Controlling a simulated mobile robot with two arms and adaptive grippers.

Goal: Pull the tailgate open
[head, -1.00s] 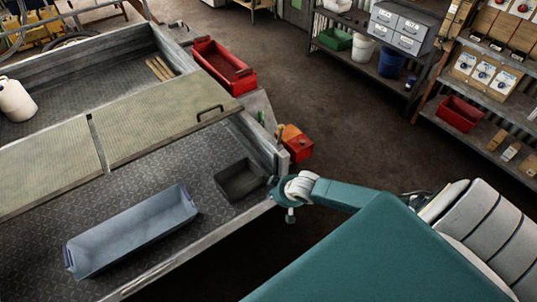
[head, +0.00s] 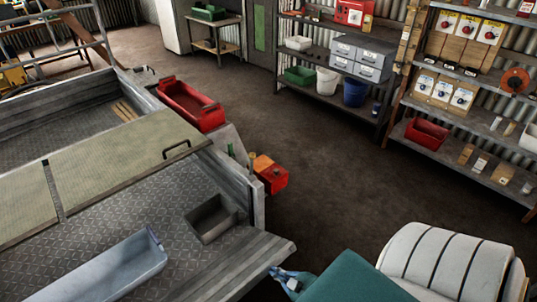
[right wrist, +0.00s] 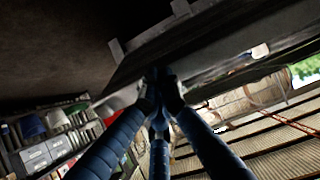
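The grey metal tailgate (head: 240,262) of the trailer bed leans outward, with its inner face showing at the bottom of the head view. My right gripper (head: 284,277) is at its outer right corner, partly hidden behind the edge. In the right wrist view, the blue fingers of my right gripper (right wrist: 159,92) come together at the tailgate's edge, and the dark panel (right wrist: 210,55) runs across above them. The fingers look shut on the tailgate, though the contact is dark. My left gripper is out of view.
The trailer bed holds a blue-grey tray (head: 105,272) and a dark grey bin (head: 212,219). Shelves (head: 330,83) line the back. The brown floor between is clear.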

